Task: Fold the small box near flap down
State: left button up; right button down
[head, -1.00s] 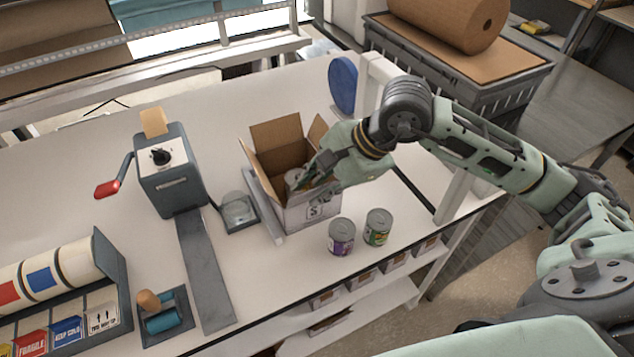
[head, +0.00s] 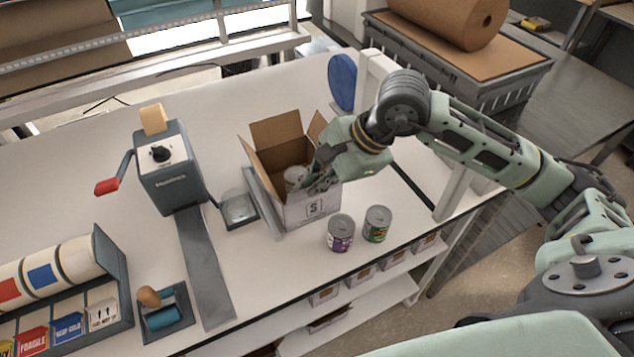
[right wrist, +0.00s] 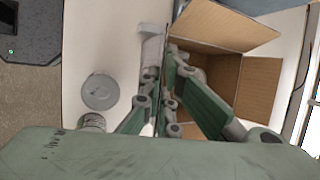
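The small box (head: 296,212) is an open cardboard carton with white outer walls and an S mark on its near side. Its far flap (head: 275,131) and the flap at its right end (head: 317,128) stand up. My right gripper (head: 318,184) is at the box's near right edge, fingers pointing down. In the right wrist view, its fingers (right wrist: 166,85) are close together by the near edge of the box (right wrist: 238,75); whether they pinch the near flap is unclear. The near flap is mostly hidden by the gripper. My left gripper is out of view.
Two cans, one purple-labelled (head: 340,233) and one green-labelled (head: 377,224), stand just in front of the box. A small tray (head: 238,208) and a tape dispenser (head: 172,170) are to its left. A blue disc (head: 342,82) stands behind. The table's back left is clear.

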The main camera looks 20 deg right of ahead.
aim_at(302, 198)
jog(key=w+g, duration=0.1)
jog(key=g, duration=0.1)
jog(key=shift+w+a+r+m+g+p, duration=0.1)
jog(key=shift+w+r+m+g+p, duration=0.2)
jog(key=shift+w+g+p, duration=0.1)
jog(key=shift+w+f+m+g+b, duration=0.15)
jog(key=shift+w+g, duration=0.25)
jog(key=shift+g, duration=0.5)
jog(key=shift+w+f+m+g+b, duration=0.1)
jog(key=shift+w+m+g+b, duration=0.25)
jog(key=shift+g, duration=0.55)
jog(key=shift+w, duration=0.1)
jog(key=c, duration=2)
grip_release()
jog(key=shift+r, duration=0.15)
jog(key=v, duration=1.2)
